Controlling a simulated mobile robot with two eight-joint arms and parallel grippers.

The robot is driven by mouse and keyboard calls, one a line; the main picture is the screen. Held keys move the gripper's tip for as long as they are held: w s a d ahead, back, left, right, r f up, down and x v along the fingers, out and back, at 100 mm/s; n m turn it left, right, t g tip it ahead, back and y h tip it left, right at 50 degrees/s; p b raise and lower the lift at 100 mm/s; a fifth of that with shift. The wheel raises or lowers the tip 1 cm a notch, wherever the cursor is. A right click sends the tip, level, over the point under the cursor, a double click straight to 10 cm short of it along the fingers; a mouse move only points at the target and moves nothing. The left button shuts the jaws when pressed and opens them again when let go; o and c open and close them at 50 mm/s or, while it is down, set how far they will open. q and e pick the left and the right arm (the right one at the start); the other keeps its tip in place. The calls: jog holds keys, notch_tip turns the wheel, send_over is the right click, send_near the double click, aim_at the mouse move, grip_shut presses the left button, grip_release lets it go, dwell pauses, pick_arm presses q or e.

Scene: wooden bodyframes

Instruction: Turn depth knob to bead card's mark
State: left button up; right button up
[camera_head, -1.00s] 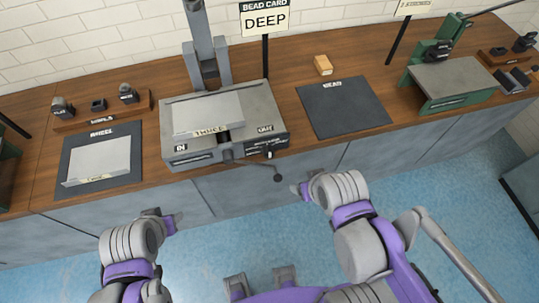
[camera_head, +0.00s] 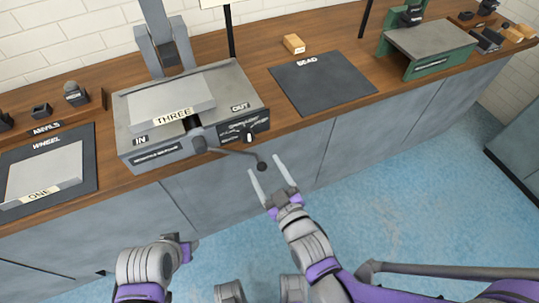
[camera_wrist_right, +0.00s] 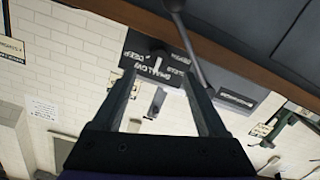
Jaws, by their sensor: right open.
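The depth knob (camera_head: 249,136) is a small dark knob with a white mark on the front of the grey machine (camera_head: 225,82), below the OUT label. In the right wrist view the knob (camera_wrist_right: 158,57) shows on its black plate, near the words SHALLOW and DEEP. Its exact setting is too small to read. Only the lower edge of the bead card (camera_head: 213,3) shows, at the top. My right gripper (camera_head: 267,166) is open and empty, in front of and below the knob, near the crank's ball end. My left gripper (camera_head: 184,246) is low at the left; its jaws are unclear.
A crank handle (camera_head: 232,152) ends in a dark ball close to my right gripper. It also crosses the right wrist view (camera_wrist_right: 190,48). A metal sheet marked THREE (camera_head: 170,102) lies on the machine. The BEAD mat (camera_head: 321,82) to the right is empty.

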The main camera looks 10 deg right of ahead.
aim_at(249, 140)
jog(key=shift+t, duration=0.4)
jog(key=x, duration=1)
jog(key=shift+w+a+b, duration=0.15)
jog(key=shift+a+b, duration=0.1)
jog(key=shift+b, duration=0.05)
grip_shut()
